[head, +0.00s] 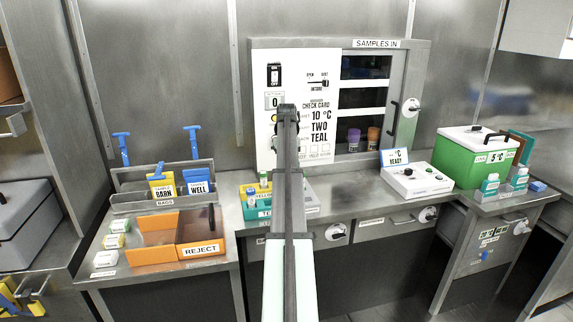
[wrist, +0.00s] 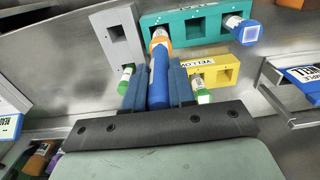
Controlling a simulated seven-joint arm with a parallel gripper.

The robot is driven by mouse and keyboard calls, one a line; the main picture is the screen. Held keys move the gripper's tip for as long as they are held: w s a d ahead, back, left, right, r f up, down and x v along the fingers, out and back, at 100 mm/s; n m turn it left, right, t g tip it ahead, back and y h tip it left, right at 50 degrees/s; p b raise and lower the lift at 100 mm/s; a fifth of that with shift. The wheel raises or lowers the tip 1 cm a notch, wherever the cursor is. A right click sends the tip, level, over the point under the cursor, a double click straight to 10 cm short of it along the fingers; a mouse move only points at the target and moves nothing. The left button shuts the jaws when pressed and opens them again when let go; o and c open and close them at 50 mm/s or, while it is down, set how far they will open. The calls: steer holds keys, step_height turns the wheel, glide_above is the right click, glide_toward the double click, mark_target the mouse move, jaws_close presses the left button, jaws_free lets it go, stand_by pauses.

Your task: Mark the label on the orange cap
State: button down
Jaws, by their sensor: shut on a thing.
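My gripper (wrist: 157,92) is shut on a blue marker (wrist: 157,78), which points away from the wrist toward the racks. An orange-capped tube (wrist: 159,34) with a white label stands in the teal rack (wrist: 185,19), straight beyond the marker. The marker's far end overlaps the orange cap in the wrist view, so I cannot tell whether they touch. In the head view the teal rack (head: 250,211) shows beside my arm, which hides much of the rack area and the orange-capped tube.
In the wrist view, a blue-capped tube (wrist: 250,32) shares the teal rack. A yellow rack (wrist: 222,69) and a grey rack (wrist: 117,38) flank the marker. Green-capped tubes (wrist: 203,96) stand close by. An orange reject bin (head: 201,232) and bag holder (head: 160,200) are left.

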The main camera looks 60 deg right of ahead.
steer(key=shift+w+d, duration=0.65)
steer(key=shift+d, duration=0.05)
steer(key=shift+s+a+r, duration=0.1)
steer(key=shift+s+a, duration=0.7)
steer(key=shift+a, duration=0.05)
steer(key=shift+s+a, duration=0.25)
steer(key=shift+w+d, duration=0.7)
steer(key=shift+d, duration=0.05)
steer(key=shift+w+d, duration=0.25)
steer(key=shift+s+a, duration=0.6)
steer(key=shift+a, duration=0.05)
steer(key=shift+s+a, duration=0.25)
steer(key=shift+w+d, duration=0.75)
steer(key=shift+d, duration=0.05)
steer(key=shift+s+a, duration=0.85)
steer(key=shift+a, duration=0.05)
step_height(320, 180, up, 3)
steer(key=shift+w+d+f, duration=0.1)
steer(key=shift+d, duration=0.05)
steer(key=shift+r, duration=2.5)
